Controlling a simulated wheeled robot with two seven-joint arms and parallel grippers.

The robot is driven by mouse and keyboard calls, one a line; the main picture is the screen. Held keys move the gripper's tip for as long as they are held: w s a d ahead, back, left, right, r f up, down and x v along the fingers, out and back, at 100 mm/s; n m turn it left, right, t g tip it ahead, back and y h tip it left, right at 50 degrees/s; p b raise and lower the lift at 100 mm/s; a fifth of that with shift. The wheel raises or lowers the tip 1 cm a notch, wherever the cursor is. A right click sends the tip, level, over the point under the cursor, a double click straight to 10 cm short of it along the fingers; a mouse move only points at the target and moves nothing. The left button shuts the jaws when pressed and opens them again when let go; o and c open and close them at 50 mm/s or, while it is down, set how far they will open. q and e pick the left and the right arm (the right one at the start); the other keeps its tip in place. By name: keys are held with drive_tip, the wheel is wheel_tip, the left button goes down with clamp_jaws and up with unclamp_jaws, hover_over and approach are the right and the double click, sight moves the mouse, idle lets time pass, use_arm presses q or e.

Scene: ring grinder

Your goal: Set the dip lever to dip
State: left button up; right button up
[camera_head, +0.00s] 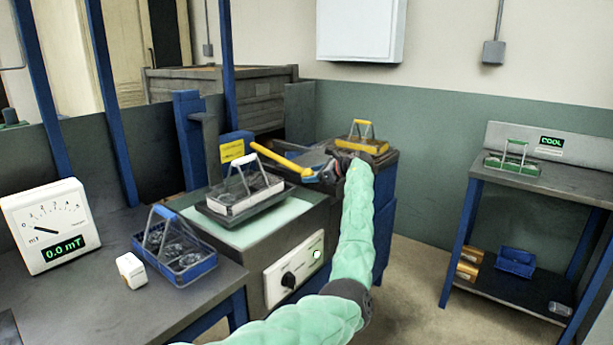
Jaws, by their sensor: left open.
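The dip lever (281,160) is a yellow bar that runs from a blue housing (237,146) with a yellow label, slanting down to the right. My left gripper (322,172) is open at the lever's right end, close to its tip. I cannot tell whether the jaws are around the bar or touch it. My green-sleeved left arm reaches up from the bottom of the view. A wire basket with a white handle (246,190) sits in a dark tray (222,218) over the pale bath in front of the lever. My right gripper is not in view.
A blue basket (175,258), a small white box (131,270) and a meter reading 0.0 mT (50,224) stand on the left bench. A yellow-handled basket (362,143) stands behind my gripper. A control panel with a black knob (290,279) faces forward. A green basket (513,163) stands at right.

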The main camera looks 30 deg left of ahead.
use_arm(q)
drive_tip(key=shift+x, duration=1.35)
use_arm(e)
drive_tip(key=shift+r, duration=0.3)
